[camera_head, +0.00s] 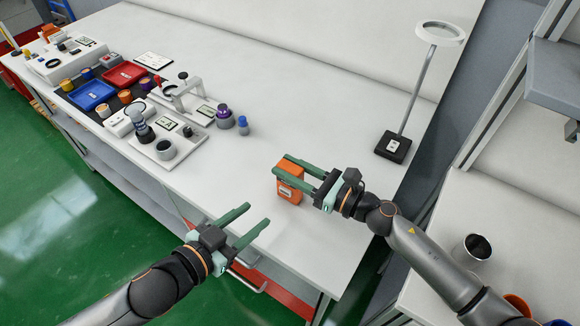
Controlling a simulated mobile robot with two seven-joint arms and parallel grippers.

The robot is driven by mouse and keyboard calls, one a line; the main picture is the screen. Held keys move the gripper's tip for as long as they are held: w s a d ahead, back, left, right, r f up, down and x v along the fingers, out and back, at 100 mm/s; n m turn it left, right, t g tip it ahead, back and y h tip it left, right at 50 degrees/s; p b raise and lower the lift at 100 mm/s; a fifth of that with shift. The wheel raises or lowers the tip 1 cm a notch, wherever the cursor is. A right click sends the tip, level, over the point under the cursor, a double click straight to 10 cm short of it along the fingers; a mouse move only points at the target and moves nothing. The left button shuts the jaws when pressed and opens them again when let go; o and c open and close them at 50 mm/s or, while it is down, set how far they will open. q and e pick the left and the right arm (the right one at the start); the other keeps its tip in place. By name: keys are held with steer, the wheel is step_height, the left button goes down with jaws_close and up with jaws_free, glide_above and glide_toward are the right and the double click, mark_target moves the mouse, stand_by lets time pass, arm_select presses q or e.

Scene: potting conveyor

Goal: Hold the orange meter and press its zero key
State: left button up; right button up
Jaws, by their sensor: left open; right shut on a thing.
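The orange meter (288,192) is a small box with a pale label on its front, near the front edge of the white bench. My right gripper (284,168) is shut on it, with green fingers reaching across its upper part from the right. The zero key is too small to make out. My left gripper (257,217) is open and empty, in front of the bench edge, to the lower left of the meter. Its two green fingers point up and right, apart from the meter.
The white bench (290,90) is clear behind the meter. A lamp with a ring head and black base (393,147) stands at right. Trays, including a blue tray (91,94) and a red tray (123,75), and several small devices crowd the left.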

arm_select(q)
jaws_close()
stand_by(0.5)
stand_by(1.4)
